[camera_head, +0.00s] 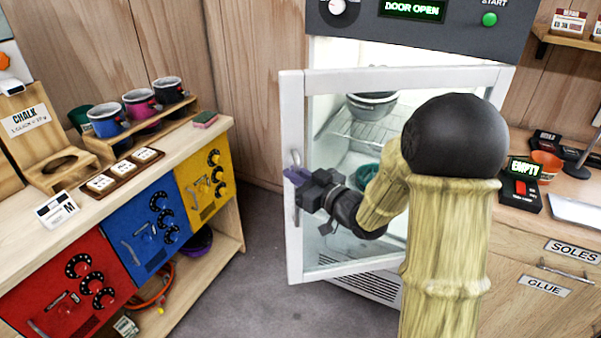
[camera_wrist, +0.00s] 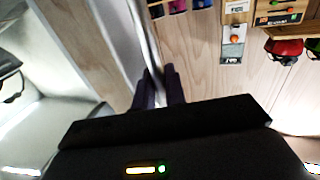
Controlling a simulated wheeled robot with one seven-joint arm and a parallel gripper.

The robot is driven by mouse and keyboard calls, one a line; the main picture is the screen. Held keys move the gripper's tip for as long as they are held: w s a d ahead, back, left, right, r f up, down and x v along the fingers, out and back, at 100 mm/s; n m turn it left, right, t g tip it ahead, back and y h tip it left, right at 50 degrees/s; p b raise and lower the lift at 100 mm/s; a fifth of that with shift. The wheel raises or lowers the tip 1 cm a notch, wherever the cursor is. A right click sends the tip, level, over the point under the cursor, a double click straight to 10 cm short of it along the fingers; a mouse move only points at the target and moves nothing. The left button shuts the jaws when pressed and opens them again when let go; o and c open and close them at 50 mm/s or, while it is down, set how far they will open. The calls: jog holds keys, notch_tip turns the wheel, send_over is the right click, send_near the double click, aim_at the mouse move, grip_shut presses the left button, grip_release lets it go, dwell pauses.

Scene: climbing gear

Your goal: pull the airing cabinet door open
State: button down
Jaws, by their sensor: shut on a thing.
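The airing cabinet door (camera_head: 402,80) is a white frame with a clear pane, and it stands partly open, swung out from the cabinet. The cabinet's display (camera_head: 412,9) reads "DOOR OPEN". My gripper (camera_head: 294,177) is shut on the door's handle (camera_head: 296,205) at the door's left edge. In the wrist view the two dark fingers (camera_wrist: 159,88) close around the pale handle bar (camera_wrist: 147,45). My arm hides the right part of the door in the head view.
Inside the cabinet are a grey bowl (camera_head: 372,104) on a wire shelf and a teal item (camera_head: 367,177). A wooden bench (camera_head: 215,140) with red, blue and yellow panels stands at the left. Grey floor (camera_head: 255,235) is clear between bench and door. A counter with an "EMPTY" device (camera_head: 524,190) is at the right.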

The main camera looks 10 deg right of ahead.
jog(key=c, duration=1.8)
grip_release()
jog(key=shift+s, duration=0.1)
jog(key=b+v, duration=0.6)
jog(key=v, duration=1.1)
jog(key=shift+s+d, duration=0.1)
jog(key=shift+d, duration=0.1)
jog(key=shift+o, duration=0.3)
